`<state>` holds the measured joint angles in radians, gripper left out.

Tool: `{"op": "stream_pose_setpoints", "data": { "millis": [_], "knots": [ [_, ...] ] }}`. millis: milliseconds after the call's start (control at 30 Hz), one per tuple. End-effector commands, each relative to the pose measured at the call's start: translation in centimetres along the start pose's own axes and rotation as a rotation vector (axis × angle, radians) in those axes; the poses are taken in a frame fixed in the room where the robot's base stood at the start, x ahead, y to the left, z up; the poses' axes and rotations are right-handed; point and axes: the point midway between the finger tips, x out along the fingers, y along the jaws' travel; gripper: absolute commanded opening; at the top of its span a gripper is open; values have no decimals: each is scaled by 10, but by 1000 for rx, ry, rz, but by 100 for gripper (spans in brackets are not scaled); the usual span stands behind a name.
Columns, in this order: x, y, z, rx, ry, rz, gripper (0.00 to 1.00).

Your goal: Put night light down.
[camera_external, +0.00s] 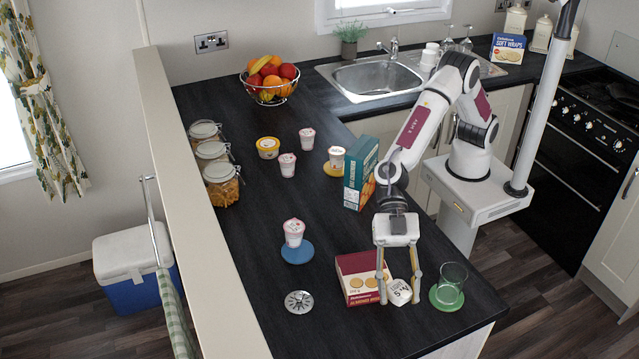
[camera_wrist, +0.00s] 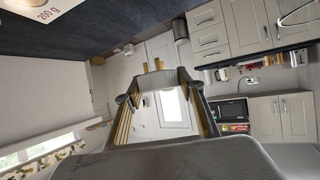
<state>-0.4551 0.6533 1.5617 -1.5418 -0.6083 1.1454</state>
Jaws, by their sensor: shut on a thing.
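The night light appears to be the small white rounded thing with dark markings (camera_external: 400,293) near the front of the dark counter. My gripper (camera_external: 398,298) points down with its fingers on either side of it, shut on it. The thing is at or just above the counter top; I cannot tell whether it touches. In the wrist view my gripper's fingers (camera_wrist: 160,95) show, but the held thing is not clear there.
A red biscuit box (camera_external: 356,278) stands close left of the gripper. A glass (camera_external: 451,282) on a green coaster is close right. A metal disc (camera_external: 298,302) and a pink-white cup (camera_external: 294,232) on a blue coaster lie further left. A teal box (camera_external: 359,173) stands behind.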

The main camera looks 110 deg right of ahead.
Motion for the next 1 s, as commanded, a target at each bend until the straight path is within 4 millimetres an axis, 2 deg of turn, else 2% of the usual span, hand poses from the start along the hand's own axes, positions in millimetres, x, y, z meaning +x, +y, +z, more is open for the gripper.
{"op": "stream_pose_setpoints", "data": {
  "millis": [167,467,767,1000],
  "knots": [
    [-14,30,11,24,-3,38,18],
    [-56,109,40,80,-5,146,18],
    [-112,189,73,128,-8,257,18],
    [-163,247,101,169,-7,343,18]
  ]
}}
